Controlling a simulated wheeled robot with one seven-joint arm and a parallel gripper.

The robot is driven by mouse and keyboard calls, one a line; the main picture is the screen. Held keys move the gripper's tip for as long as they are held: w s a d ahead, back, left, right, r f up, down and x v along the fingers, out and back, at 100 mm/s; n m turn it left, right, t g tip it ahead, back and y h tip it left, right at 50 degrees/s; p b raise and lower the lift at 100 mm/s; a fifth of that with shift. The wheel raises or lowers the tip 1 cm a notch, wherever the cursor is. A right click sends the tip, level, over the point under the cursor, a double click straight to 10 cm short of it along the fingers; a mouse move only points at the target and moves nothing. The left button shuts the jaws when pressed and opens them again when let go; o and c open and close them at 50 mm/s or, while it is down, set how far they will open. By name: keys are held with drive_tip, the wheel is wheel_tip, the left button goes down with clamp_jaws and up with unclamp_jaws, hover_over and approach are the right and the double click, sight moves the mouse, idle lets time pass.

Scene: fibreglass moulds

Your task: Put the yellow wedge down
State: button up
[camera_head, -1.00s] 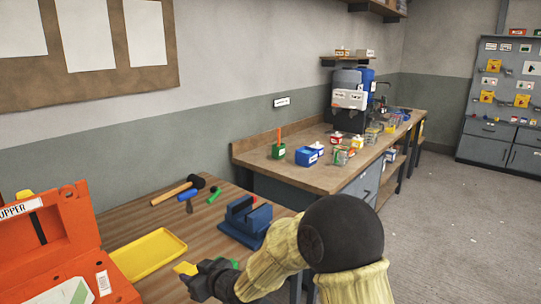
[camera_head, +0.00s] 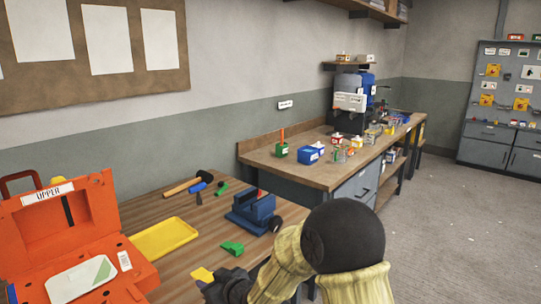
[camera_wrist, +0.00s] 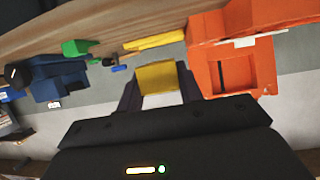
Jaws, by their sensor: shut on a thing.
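My gripper (camera_head: 212,284) is shut on the yellow wedge (camera_head: 203,274), near the front of the wooden bench (camera_head: 185,268) in the head view. In the wrist view the yellow wedge (camera_wrist: 157,77) sits between the two fingers of my gripper (camera_wrist: 158,88). I cannot tell whether the wedge touches the bench top. A green wedge (camera_head: 232,248) lies on the bench behind and right of my gripper. It also shows in the wrist view (camera_wrist: 77,47).
A yellow tray (camera_head: 165,240) lies left of and behind my gripper. An orange mould (camera_head: 100,250) labelled UPPER stands open at the left. A blue vise (camera_head: 253,212) stands behind the green wedge. A hammer (camera_head: 190,183) and small tools lie farther back. Bare wood shows between tray and vise.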

drive_tip(key=w+d+f+m+t+h, duration=0.1)
drive_tip(key=d+f+m+h, duration=0.3)
drive_tip(key=d+f, duration=0.8)
drive_tip(key=w+d+f+m+t+h, duration=0.1)
drive_tip(key=d+f+m+t+h, duration=0.2)
drive_tip(key=d+f, duration=0.9)
drive_tip(key=d+m+h, duration=0.2)
drive_tip(key=d, duration=0.5)
drive_tip(key=shift+w+h, duration=0.35)
drive_tip(key=shift+h, duration=0.05)
drive_tip(key=shift+d+f, duration=0.1)
drive_tip(key=shift+d, duration=0.05)
drive_tip(key=s+r+p, duration=0.4)
drive_tip(key=r+p, duration=0.8)
drive_tip(key=r, duration=0.2)
drive_tip(key=shift+s+r, duration=0.2)
